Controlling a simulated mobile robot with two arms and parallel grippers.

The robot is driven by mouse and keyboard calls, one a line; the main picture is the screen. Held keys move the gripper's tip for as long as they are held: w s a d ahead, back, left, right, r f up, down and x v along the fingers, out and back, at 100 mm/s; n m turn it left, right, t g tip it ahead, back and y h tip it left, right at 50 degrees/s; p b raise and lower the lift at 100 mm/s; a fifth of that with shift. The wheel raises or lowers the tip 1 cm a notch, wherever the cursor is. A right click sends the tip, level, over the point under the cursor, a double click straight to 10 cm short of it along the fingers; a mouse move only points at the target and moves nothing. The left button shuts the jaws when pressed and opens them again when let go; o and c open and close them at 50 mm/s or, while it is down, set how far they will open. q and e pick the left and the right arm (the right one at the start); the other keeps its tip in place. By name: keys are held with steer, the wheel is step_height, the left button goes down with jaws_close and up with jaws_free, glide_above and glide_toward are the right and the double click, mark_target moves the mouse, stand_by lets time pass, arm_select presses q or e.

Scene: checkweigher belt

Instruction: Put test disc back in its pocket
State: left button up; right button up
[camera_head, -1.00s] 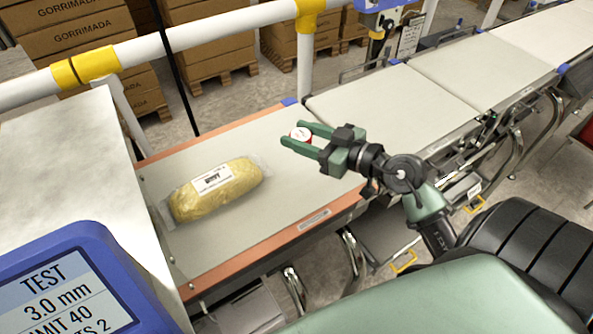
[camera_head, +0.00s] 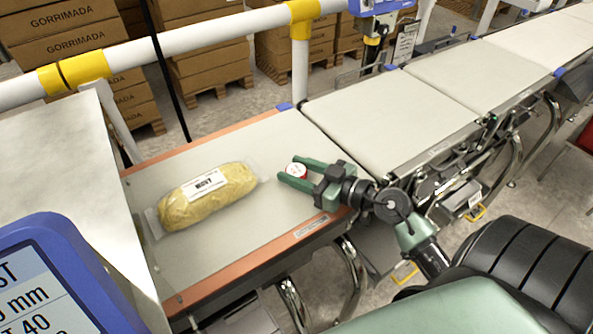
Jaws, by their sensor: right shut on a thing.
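The test disc (camera_head: 297,170) is small and round, with a white top and a red rim. It sits between the green fingers of my right gripper (camera_head: 296,175), which is shut on it. The gripper reaches in from the right over the near right part of the belt section with orange edges. Whether the disc touches the belt I cannot tell. The disc's pocket is not recognisable in this view. My left gripper is not in view.
A clear bag of yellow food (camera_head: 222,193) with a white label lies on the orange-edged belt (camera_head: 262,143), left of the gripper. A blue display (camera_head: 62,262) stands at the lower left. A white rail with yellow joints (camera_head: 190,42) runs behind. More belts (camera_head: 390,115) extend right.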

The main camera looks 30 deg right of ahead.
steer(key=shift+f, duration=0.15)
steer(key=o, duration=1.3)
steer(key=shift+o, duration=0.2)
